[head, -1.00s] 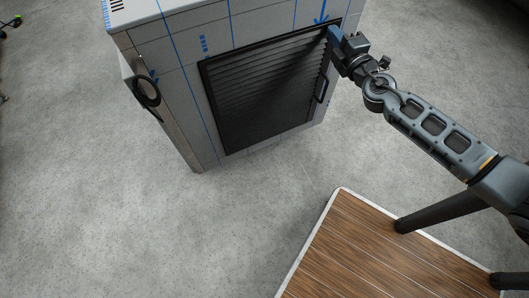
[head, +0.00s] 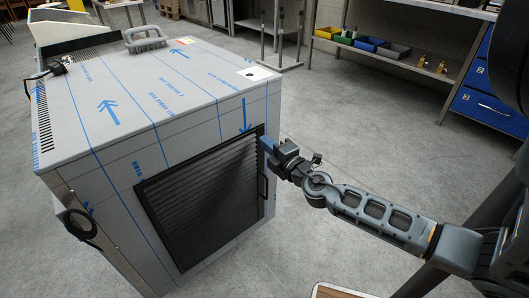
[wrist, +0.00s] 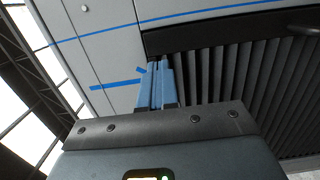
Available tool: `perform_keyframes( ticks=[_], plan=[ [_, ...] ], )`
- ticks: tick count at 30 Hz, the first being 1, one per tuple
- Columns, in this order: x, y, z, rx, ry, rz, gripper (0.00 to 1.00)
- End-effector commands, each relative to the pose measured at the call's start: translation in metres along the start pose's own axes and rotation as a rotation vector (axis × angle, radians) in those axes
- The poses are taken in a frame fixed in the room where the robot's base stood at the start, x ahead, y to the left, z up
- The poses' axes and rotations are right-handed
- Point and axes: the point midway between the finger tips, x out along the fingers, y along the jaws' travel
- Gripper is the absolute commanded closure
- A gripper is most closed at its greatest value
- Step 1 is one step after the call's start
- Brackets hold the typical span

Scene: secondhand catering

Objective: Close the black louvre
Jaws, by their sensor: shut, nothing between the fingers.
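The black louvre (head: 205,200) is a framed, slatted panel on the front of a grey cabinet (head: 95,165). It looks about flush with the cabinet face, but I cannot tell whether a small gap is left. Its black handle (head: 264,187) is on the right edge. My gripper (head: 267,144) is at the louvre's upper right corner, with blue fingers shut and empty. In the wrist view the fingers (wrist: 157,75) overlap the corner of the frame, with slats (wrist: 230,75) to their right. I cannot tell whether they touch it.
A grey handled object (head: 145,42) sits on the cabinet top. A black ring-shaped item (head: 80,224) hangs on its left side. A bench with coloured bins (head: 368,44) and blue drawers (head: 490,105) stands behind. Concrete floor (head: 330,150) between is clear. A wood-topped surface edge (head: 335,291) shows at the bottom.

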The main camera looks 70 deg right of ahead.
Motion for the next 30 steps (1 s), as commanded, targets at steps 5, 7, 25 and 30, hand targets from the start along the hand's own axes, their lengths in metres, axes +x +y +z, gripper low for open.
perform_keyframes(
  ticks=[5,7,25,30],
  plan=[
    [-0.016,-0.001,0.002,-0.002,-0.001,-0.001,1.0],
    [-0.025,-0.002,0.003,-0.001,-0.002,-0.001,1.0],
    [-0.099,-0.001,0.01,0.0,0.0,-0.002,1.0],
    [-0.101,0.0,0.01,0.001,0.0,-0.002,1.0]
  ],
)
